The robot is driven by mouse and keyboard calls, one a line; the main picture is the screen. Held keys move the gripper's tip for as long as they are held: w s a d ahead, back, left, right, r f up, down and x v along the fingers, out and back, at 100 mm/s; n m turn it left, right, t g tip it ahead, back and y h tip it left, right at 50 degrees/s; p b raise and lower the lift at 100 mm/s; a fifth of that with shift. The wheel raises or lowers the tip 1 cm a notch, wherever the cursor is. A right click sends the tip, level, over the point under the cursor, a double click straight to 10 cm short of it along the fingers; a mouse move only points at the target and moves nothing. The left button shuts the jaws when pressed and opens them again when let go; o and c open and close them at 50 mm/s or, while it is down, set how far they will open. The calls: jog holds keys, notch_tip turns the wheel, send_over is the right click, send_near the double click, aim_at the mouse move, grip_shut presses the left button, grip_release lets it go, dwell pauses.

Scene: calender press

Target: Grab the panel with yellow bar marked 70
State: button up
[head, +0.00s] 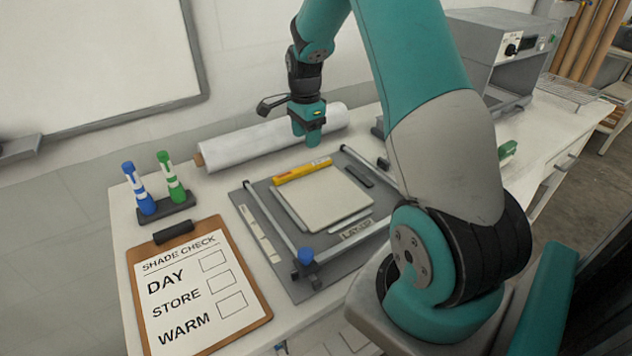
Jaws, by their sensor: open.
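The panel (322,199) is a flat pale square with a yellow bar (303,170) along its far edge. Small dark marks show on the bar, too small to read. The panel lies on a grey board (293,284) between two pale rails. My gripper (312,138) is above and just beyond the yellow bar, pointing down, apart from it. It is small in the picture, open, with nothing seen between its fingers.
A white roll (240,143) lies behind the board, close to my gripper. A clipboard (263,305) and a stand (168,208) with blue and green markers are at left. A grey machine (500,50) stands at the back right. A blue knob (306,256) rises at the board's near edge.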

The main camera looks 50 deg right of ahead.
aim_at(310, 165)
notch_tip(310, 165, down, 3)
jog(key=shift+f, duration=0.15)
jog(key=shift+s+d+f+p, duration=0.1)
jog(key=shift+s+f+p, duration=0.15)
jog(key=shift+f+p, duration=0.8)
jog(key=shift+s+f+p, duration=0.2)
jog(key=shift+f+p, duration=0.2)
jog(key=shift+f, duration=1.25)
grip_shut()
jog(key=shift+r, duration=0.1)
